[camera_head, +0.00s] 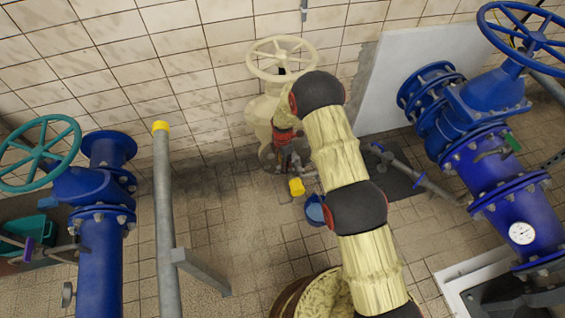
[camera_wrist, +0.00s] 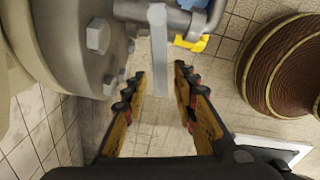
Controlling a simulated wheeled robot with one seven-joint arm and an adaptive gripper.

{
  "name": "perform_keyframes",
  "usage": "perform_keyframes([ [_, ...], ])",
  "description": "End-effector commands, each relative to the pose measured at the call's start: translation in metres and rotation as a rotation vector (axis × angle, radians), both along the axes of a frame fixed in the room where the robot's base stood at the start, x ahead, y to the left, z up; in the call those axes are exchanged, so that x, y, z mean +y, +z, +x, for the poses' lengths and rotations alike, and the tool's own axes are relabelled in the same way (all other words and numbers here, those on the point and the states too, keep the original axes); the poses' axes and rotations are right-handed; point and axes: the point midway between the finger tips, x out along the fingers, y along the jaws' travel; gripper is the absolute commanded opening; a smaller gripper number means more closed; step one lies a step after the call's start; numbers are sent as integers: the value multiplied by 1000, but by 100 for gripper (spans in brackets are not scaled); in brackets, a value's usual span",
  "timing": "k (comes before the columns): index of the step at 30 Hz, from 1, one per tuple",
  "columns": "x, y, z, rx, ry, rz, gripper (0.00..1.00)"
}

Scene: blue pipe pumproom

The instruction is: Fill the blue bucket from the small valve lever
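The blue bucket (camera_head: 315,212) sits on the tiled floor below the cream valve, partly hidden behind my arm in the head view. A yellow piece (camera_head: 296,187) is just above and left of it; a yellow piece (camera_wrist: 192,43) also shows in the wrist view. My gripper (camera_wrist: 160,72) is open, its two fingers apart with nothing clamped. A light grey bar that looks like the small valve lever (camera_wrist: 158,40) reaches down between the fingertips. I cannot tell whether they touch it. In the head view my gripper (camera_head: 285,158) is small and partly hidden beside the cream valve.
The cream valve (camera_head: 262,115) with its handwheel (camera_head: 281,58) stands against the tiled wall. A bolted flange (camera_wrist: 85,45) is close to the left finger. Blue pipes stand left (camera_head: 100,250) and right (camera_head: 490,165). A brown ribbed round object (camera_wrist: 285,65) is at right.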

Motion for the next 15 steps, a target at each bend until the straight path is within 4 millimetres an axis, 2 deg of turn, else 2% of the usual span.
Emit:
perform_keyframes([
  [10, 0, 1, 0, 0, 0, 0, 33],
  [15, 0, 14, 1, -2, 0, 1, 33],
])
